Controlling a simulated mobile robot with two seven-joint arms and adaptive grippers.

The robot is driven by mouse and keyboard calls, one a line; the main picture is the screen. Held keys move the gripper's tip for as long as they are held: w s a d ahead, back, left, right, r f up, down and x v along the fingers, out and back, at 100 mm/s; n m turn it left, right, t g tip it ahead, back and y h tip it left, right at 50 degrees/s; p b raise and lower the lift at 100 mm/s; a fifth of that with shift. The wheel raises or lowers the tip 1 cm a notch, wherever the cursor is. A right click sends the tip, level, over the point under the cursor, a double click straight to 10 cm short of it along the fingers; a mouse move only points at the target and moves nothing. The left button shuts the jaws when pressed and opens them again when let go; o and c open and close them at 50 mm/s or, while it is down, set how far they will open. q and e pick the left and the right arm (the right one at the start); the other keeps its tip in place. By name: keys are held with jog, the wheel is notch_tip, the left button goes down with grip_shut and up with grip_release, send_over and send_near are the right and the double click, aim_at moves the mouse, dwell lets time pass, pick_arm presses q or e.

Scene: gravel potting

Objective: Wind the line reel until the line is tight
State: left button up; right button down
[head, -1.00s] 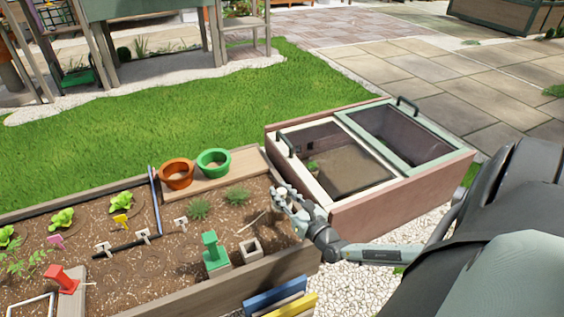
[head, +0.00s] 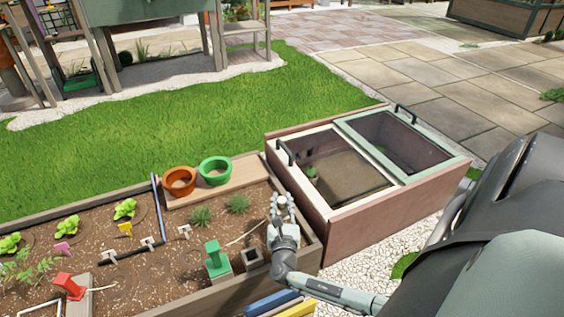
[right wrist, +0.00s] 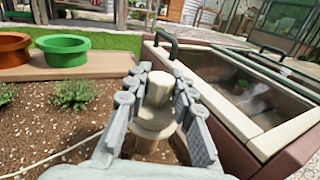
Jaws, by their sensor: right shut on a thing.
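My right gripper (head: 281,202) is at the right end of the planting bed. In the right wrist view, its fingers (right wrist: 158,92) are shut around the pale cream knob (right wrist: 158,86) of what looks like the line reel. A wider round disc (right wrist: 152,122) and a wooden post show below the knob. In the head view my gripper hides the reel. A thin pale line (head: 246,232) lies across the soil left of my gripper; it also shows in the right wrist view (right wrist: 50,160), curving and slack-looking. Its join to the reel is hidden. My left gripper is not in view.
A cold frame (head: 350,225) with glass lids stands close right of my gripper. An orange pot (head: 179,182) and a green pot (head: 215,171) stand on a board behind. A green-topped post (head: 216,260) and a square grey block (head: 252,257) stand near the bed's front edge.

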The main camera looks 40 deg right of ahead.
aim_at(282, 200)
jog(key=shift+m+g+h+b, duration=0.4)
jog(key=shift+m+g+h, duration=1.65)
jog(key=shift+g, duration=0.55)
jog(key=c, duration=1.3)
grip_release()
jog(key=shift+o, duration=0.2)
notch_tip(282, 200, up, 10)
jog(key=shift+c, duration=0.3)
